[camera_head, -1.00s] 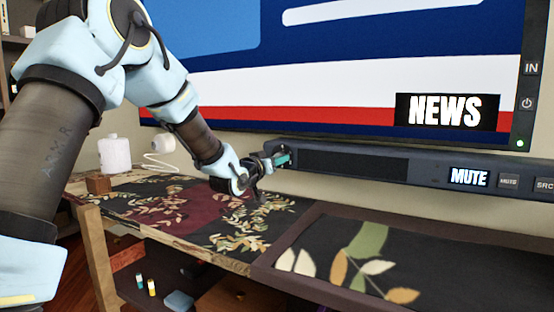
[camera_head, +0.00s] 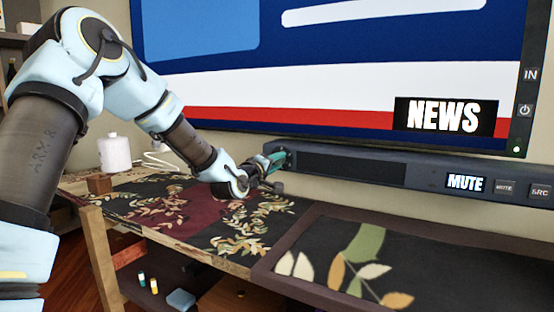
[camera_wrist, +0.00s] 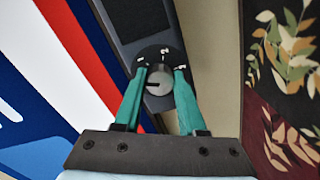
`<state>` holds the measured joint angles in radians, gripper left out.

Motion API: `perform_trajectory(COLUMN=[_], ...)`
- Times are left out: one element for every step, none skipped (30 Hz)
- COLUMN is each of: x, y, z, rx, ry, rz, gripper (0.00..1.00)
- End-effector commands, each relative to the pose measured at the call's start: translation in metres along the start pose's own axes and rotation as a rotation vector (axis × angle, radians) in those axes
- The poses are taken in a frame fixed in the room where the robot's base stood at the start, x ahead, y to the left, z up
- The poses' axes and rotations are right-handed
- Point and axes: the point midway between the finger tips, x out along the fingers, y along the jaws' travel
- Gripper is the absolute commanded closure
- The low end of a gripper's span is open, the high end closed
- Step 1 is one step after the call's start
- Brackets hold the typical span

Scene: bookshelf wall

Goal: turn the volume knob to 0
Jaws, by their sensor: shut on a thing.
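The volume knob (camera_wrist: 158,82) is a round grey knob on a dark dial with white marks, at the end of the soundbar (camera_wrist: 140,22). In the wrist view it sits between the teal fingers of my gripper (camera_wrist: 159,80), one finger on each side. In the head view my gripper (camera_head: 279,158) is at the left end of the soundbar (camera_head: 365,167) and hides the knob. The fingers are closed on the knob. The soundbar's small display (camera_head: 466,183) reads MUTE.
A large TV (camera_head: 340,70) showing a NEWS banner stands behind the soundbar. A table with leaf-patterned panels (camera_head: 190,215) lies below my gripper. A white container (camera_head: 114,153) and a small wooden block (camera_head: 99,184) stand at its left end.

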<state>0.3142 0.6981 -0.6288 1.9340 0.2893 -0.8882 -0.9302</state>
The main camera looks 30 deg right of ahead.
Motion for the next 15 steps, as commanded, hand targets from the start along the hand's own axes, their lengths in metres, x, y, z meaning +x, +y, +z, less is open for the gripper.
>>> perform_trajectory(x=[-0.0007, -0.0007, -0.0007, -0.0006, -0.0007, -0.0007, -0.0007, -0.0006, -0.0006, -0.0007, -0.0007, -0.0006, -0.0006, -0.0005, -0.0005], y=[-0.0006, -0.0004, -0.0007, -0.0006, -0.0003, -0.0004, -0.0003, -0.0001, -0.0004, -0.0004, -0.0001, 0.0001, 0.0000, -0.0002, -0.0001], z=[-0.0007, -0.0005, -0.0003, -0.0001, -0.0002, -0.0005, -0.0002, 0.0003, 0.0002, -0.0001, 0.0000, 0.0003, 0.0005, 0.0006, 0.0007], rx=[-0.044, -0.071, -0.106, -0.131, -0.156, -0.186, -0.209, -0.231, -0.258, -0.276, -0.295, -0.317, -0.332, -0.348, -0.365], ry=[-0.001, -0.001, -0.002, -0.002, -0.002, -0.001, -0.002, -0.002, -0.002, -0.002, -0.002, -0.002, -0.002, -0.002, -0.003], rz=[-0.005, -0.005, -0.005, -0.005, -0.005, -0.005, -0.005, -0.005, -0.005, -0.005, -0.005, -0.004, -0.005, -0.005, -0.004], gripper=[1.00, 1.00, 1.00, 1.00, 1.00, 1.00, 1.00, 1.00, 1.00, 1.00, 1.00, 1.00, 1.00, 1.00, 1.00])
